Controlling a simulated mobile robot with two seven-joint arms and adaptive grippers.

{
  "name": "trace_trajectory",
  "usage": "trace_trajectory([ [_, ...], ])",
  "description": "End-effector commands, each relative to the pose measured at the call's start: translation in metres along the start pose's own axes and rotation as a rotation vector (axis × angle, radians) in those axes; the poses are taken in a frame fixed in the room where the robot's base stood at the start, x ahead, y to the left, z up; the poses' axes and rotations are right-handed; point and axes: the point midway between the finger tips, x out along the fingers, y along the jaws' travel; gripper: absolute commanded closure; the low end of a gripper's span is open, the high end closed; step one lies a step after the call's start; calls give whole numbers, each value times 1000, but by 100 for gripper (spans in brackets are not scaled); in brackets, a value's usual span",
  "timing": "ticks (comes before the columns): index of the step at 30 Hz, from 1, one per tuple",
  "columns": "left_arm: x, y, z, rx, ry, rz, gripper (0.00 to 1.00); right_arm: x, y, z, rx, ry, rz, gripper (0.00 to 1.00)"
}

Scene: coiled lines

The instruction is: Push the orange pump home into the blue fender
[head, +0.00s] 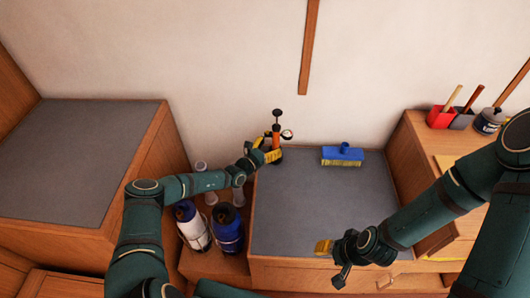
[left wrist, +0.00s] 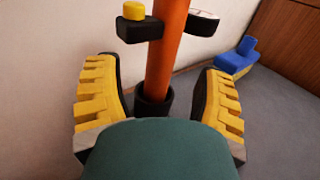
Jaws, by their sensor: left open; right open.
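The orange pump (head: 276,130) stands upright at the back left corner of the grey worktop, with a black top handle and a round gauge at its side. In the left wrist view its orange tube (left wrist: 168,52) rises from a black base. My left gripper (head: 268,155) is open, with its yellow-padded fingers on either side of the pump's lower part and gaps showing. A blue fender (head: 229,232) stands in the lower recess left of the worktop, beside a white fender with a blue top (head: 191,226). My right gripper (head: 333,262) is open and empty near the worktop's front edge.
A blue brush with yellow bristles (head: 342,156) lies at the back of the worktop (head: 305,205), whose middle is clear. Red and grey scoops (head: 441,117) and a dark pot (head: 489,121) stand on the right cabinet. A bare grey top (head: 70,150) is at left.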

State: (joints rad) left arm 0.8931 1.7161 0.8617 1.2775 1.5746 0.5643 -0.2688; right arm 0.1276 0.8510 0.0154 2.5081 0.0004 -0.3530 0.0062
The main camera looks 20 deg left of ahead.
Motion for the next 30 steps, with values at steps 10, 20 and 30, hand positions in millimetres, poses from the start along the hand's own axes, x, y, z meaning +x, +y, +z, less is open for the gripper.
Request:
trace_trajectory([
  [10, 36, -1, -1, 1, 1, -2, 31, 13, 5, 4, -4, -9, -1, 53],
  [20, 38, -1, 0, 1, 1, -2, 33, 13, 4, 5, -4, -10, -1, 53],
  [30, 37, -1, 0, 1, 1, -2, 90, 13, 5, 5, -4, -10, -1, 53],
])
